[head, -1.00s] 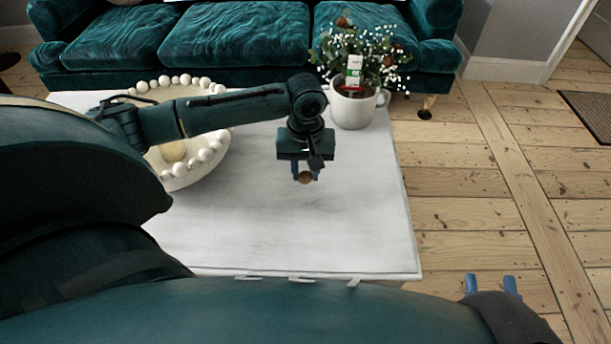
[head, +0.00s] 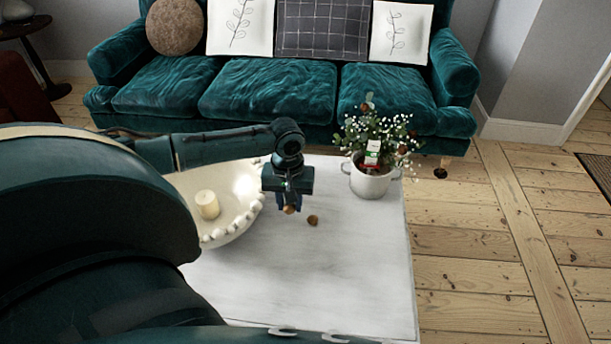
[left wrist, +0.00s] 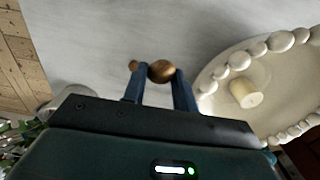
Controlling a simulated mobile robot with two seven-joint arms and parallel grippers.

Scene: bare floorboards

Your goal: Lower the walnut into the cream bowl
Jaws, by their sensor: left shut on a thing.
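The brown walnut (head: 289,210) is held at the fingertips of my left gripper (head: 287,206), which is shut on it. In the left wrist view, the walnut (left wrist: 161,71) shows between the two blue fingers. The cream bowl (head: 236,180), with a beaded rim, stands on the white table to the left of the gripper. The bowl (left wrist: 284,72) is at the right of the left wrist view. The gripper is just outside the bowl's right rim, beside it. My arm hides part of the bowl. My right gripper is out of view.
A pale candle (head: 207,204) stands inside the bowl. A second brown nut-like thing (head: 313,220) lies on the white table (head: 340,265), right of the gripper. A white pot with a flowering plant (head: 371,181) stands at the table's back right. A teal sofa (head: 265,95) is behind.

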